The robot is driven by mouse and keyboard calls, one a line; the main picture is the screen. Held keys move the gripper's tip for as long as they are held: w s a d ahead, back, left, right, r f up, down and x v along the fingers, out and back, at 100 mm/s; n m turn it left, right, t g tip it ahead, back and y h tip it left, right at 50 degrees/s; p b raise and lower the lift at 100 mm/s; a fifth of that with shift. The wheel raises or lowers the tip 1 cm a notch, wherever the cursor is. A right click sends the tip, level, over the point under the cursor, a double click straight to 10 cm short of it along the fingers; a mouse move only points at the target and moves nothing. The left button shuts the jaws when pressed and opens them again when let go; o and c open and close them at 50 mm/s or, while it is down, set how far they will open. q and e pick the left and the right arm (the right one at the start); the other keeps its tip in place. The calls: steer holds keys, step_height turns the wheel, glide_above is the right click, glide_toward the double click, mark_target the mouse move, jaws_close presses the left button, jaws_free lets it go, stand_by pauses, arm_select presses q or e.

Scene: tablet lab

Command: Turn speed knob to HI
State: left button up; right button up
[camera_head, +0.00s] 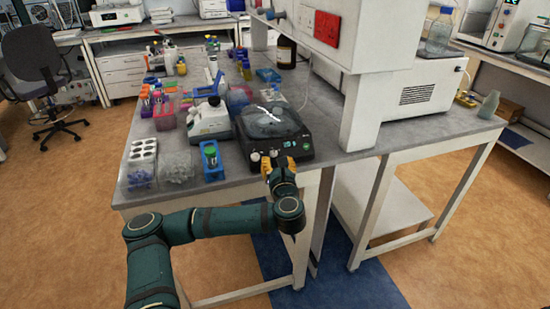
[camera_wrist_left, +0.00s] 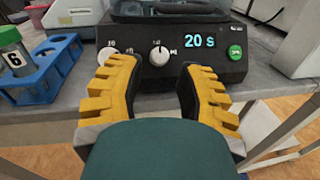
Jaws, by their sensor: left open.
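The black benchtop device with a clear round lid (camera_head: 272,122) stands near the front edge of the bench. In the left wrist view its front panel (camera_wrist_left: 205,78) shows two white knobs, a blue "20 s" display (camera_wrist_left: 199,42) and a green button (camera_wrist_left: 235,52). One knob (camera_wrist_left: 159,56) lies between the fingertips in the picture; the other knob (camera_wrist_left: 107,54) is to the left, partly behind the left finger. The small knob labels are too blurred to read surely. My left gripper (camera_head: 278,165) is open, its yellow fingers (camera_wrist_left: 160,75) just in front of the panel. My right gripper is not in view.
Left of the device are a blue tube rack (camera_head: 212,172), a white instrument (camera_head: 209,122) and a white tube rack (camera_head: 141,160). A white shelf post (camera_head: 362,112) stands close on the right. The bench edge runs below the panel.

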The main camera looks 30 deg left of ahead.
mark_target(274, 154)
arm_select(q)
steer(key=shift+x, duration=1.9)
jaws_close()
